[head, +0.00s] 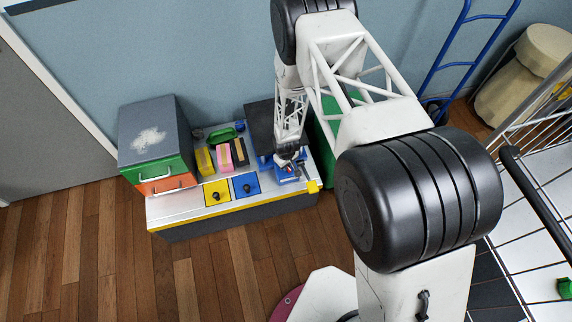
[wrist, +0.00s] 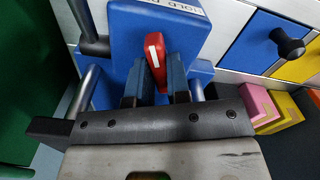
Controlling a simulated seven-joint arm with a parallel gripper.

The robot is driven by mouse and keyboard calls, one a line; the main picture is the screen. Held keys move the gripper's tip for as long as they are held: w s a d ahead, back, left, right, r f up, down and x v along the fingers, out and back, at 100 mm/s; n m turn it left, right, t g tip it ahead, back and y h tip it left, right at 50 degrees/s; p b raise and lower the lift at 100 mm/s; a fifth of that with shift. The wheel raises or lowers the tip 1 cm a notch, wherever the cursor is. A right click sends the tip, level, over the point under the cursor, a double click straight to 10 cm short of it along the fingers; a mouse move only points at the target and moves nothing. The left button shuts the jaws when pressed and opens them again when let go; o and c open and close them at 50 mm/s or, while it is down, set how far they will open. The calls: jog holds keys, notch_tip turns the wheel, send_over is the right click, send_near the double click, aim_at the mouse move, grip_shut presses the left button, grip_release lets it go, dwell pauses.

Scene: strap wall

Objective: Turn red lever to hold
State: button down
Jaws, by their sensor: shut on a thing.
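The red lever (wrist: 155,58) has a white stripe and stands out from a blue block (wrist: 125,25) in the wrist view. A label on the block's edge reads "HOLD" in part; the rest is cut off. My gripper (wrist: 156,75) has its two blue-grey fingers on either side of the lever, shut on it. In the head view my gripper (head: 289,160) is at the blue block (head: 288,178) at the right end of the bench, and the lever there is mostly hidden.
The bench (head: 180,212) also holds a yellow panel (head: 211,199) and a blue panel (head: 242,193), each with a black knob. Yellow, pink and black blocks stand behind them. A cabinet with green and orange drawers (head: 165,183) is at the left. A green surface (wrist: 25,80) is close at the wrist view's left.

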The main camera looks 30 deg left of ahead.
jog(key=m, duration=1.1)
jog(key=shift+m, duration=0.4)
jog(key=c, duration=1.1)
grip_release()
jog(key=shift+r, duration=0.1)
jog(key=shift+r, duration=3.8)
jog(key=shift+r, duration=0.1)
